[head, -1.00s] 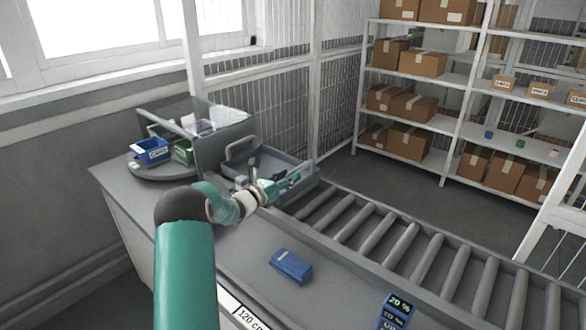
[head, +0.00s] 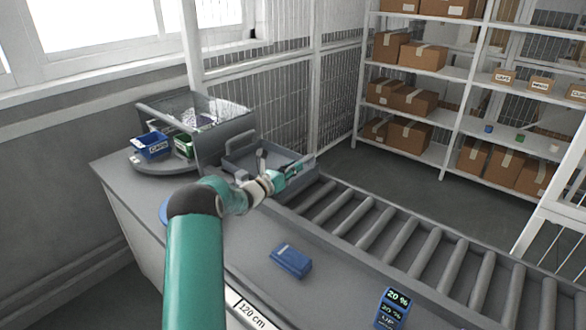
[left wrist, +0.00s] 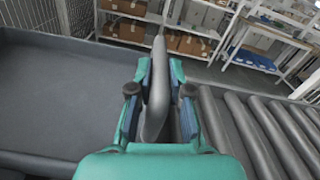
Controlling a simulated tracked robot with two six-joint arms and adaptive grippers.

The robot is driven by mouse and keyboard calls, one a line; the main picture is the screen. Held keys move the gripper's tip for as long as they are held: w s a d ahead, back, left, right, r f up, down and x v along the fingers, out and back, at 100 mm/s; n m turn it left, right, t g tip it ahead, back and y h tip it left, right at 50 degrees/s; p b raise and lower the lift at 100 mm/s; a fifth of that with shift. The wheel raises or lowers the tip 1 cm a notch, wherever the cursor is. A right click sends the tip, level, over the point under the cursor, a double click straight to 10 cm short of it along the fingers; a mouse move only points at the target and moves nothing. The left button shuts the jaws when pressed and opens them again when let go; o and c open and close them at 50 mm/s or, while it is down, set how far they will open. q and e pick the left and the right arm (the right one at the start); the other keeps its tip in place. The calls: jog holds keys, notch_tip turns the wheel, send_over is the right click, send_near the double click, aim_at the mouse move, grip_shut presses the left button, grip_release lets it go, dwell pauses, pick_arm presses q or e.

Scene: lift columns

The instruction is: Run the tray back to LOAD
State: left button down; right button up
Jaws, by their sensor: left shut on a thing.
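The grey tray (head: 303,161) sits at the far left end of the roller conveyor, beside the clear-hooded station. My left gripper (head: 294,170) is at the tray's near right end. In the left wrist view my left gripper (left wrist: 159,75) is shut on an upright grey handle (left wrist: 158,95) of the tray, with one finger on each side. The tray's bare floor (left wrist: 60,90) lies to the left there, the rollers to the right. No LOAD mark is readable. My right gripper is not in view.
The conveyor rollers (head: 400,245) run clear to the lower right. A blue box (head: 291,260) lies on the grey bench. Wire fencing and shelves stand behind.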

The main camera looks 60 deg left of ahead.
pick_arm(q)
jog(key=shift+s+a+f, duration=0.1)
jog(key=shift+a, duration=0.15)
jog(key=a+b, duration=0.1)
jog(key=s+a+b, duration=0.1)
jog(key=a, duration=0.1)
jog(key=shift+a, duration=0.25)
jog(key=shift+a+b, duration=0.3)
jog(key=shift+s+r, duration=0.1)
jog(key=shift+r, duration=0.15)
jog(key=c, duration=1.1)
grip_release()
jog(key=shift+a+f, duration=0.1)
jog(key=shift+a, duration=0.05)
